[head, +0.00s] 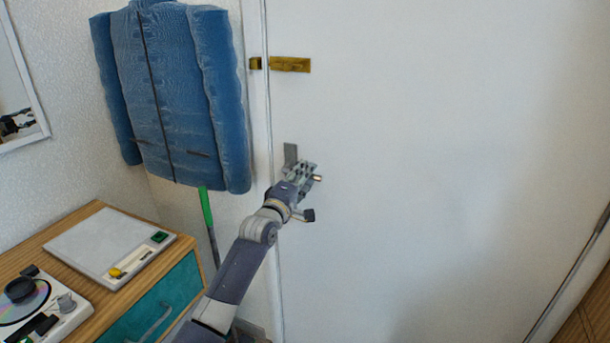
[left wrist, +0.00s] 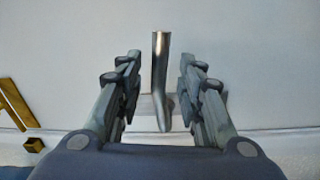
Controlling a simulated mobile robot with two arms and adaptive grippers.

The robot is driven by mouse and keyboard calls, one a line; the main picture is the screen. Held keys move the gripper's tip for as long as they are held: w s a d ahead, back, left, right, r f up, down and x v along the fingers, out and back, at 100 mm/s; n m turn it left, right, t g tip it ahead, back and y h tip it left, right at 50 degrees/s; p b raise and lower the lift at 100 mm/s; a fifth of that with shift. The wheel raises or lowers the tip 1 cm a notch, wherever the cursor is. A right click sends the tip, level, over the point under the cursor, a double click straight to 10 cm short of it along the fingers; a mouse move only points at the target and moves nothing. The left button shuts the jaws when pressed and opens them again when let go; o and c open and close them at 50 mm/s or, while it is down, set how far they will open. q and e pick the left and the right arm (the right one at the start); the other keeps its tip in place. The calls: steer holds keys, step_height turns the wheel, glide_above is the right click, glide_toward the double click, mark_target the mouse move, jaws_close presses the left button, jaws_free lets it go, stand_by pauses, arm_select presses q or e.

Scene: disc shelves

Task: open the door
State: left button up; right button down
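The white door (head: 430,150) fills the middle and right of the head view and looks shut. Its metal handle (left wrist: 160,75) shows in the left wrist view as a grey lever on a plate. In the head view the handle plate (head: 290,153) shows just above my left gripper (head: 312,172), which hides most of the lever. In the wrist view my left gripper (left wrist: 159,65) is open, its two fingers on either side of the lever with a gap at each side. A brass latch (head: 290,64) sits higher at the door's left edge. My right gripper is not in view.
A blue padded jacket (head: 180,95) hangs on the wall left of the door. Below it stands a wooden cabinet with a teal drawer (head: 160,305), bearing a white scale-like device (head: 95,240) and a disc player (head: 40,305). A mirror (head: 15,75) hangs at far left.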

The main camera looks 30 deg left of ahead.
arm_select(q)
steer(key=shift+w, duration=0.4)
jaws_close()
steer(key=shift+a+f+m+h+b, duration=0.2)
steer(key=shift+f+m, duration=0.45)
steer(key=shift+m, duration=0.7)
steer(key=shift+a+f+m+h+b, duration=0.2)
steer(key=shift+f+m, duration=0.45)
steer(key=shift+m, duration=0.65)
steer(key=shift+a+f+m+h+b, duration=0.1)
steer(key=shift+a+f+m+b, duration=0.2)
steer(key=shift+f+m, duration=0.7)
steer(key=shift+r+m, duration=0.3)
steer(key=shift+m, duration=0.15)
